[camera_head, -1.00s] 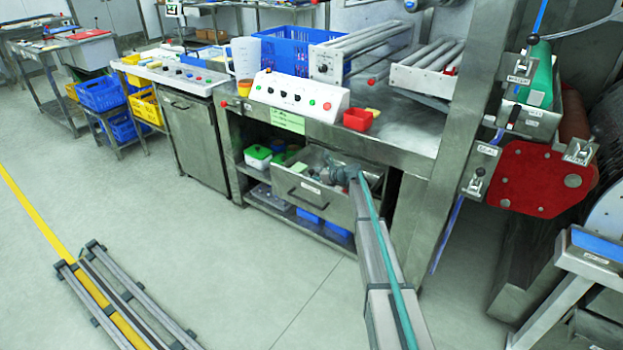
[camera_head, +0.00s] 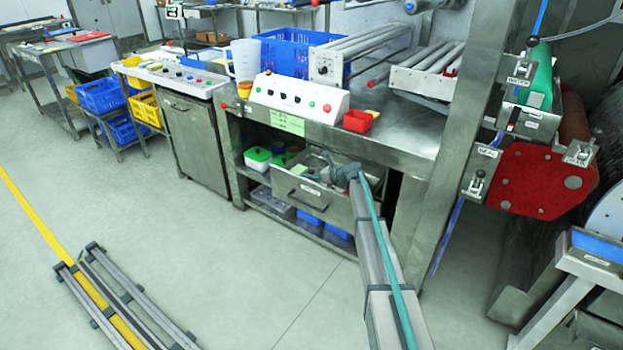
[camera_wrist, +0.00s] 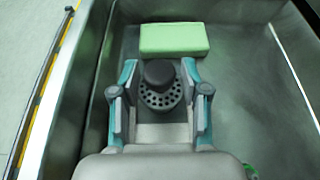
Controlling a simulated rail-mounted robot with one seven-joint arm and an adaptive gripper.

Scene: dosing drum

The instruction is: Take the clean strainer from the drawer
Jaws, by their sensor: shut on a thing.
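The strainer (camera_wrist: 162,96) is a grey disc with several holes and a dark knob on top. In the wrist view it sits between the fingers of my gripper (camera_wrist: 160,84), which are shut on it. The gripper is inside the open metal drawer (camera_wrist: 240,110), low over its floor. Whether the strainer touches the floor I cannot tell. In the head view my gripper (camera_head: 340,174) is at the drawer (camera_head: 308,193) under the bench, and the strainer is hidden there.
A green block (camera_wrist: 174,38) lies in the drawer just beyond the strainer. Drawer walls stand close on the left. A white tub with a green lid (camera_head: 257,157) is on the shelf left of the drawer. A red bin (camera_head: 357,121) and a control box (camera_head: 298,95) are on the bench above.

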